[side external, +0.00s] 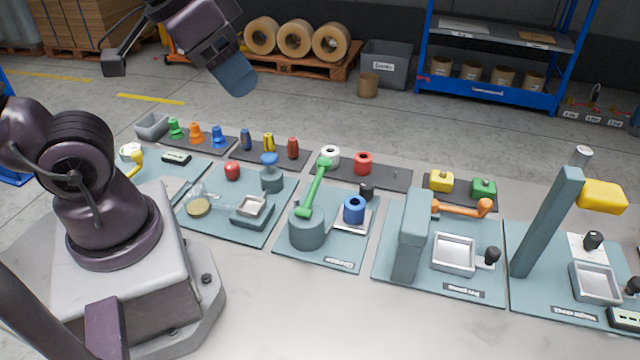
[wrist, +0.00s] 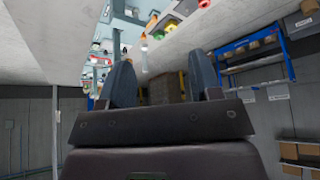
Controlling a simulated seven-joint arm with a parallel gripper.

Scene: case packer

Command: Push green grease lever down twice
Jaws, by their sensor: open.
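The green grease lever (side external: 315,188) is in the side external view. It slants upward from a round grey-teal pot (side external: 307,228) on the grease plate (side external: 318,258), with its knob end at the top. A blue ring-shaped part (side external: 354,210) sits on a small pad beside the pot. My gripper (side external: 238,82) is high above and behind the bench, far from the lever and touching nothing. In the wrist view, my gripper (wrist: 165,85) shows two fingers apart with nothing between them. I cannot make out the lever clearly in the wrist view.
Left of the grease plate is a plate with a red item (side external: 232,170) and a blue-topped device (side external: 270,172). Right of it stands a grey press with an orange handle (side external: 462,209). Trays of coloured parts line the back. A red ring (side external: 363,163) stands behind the grease plate.

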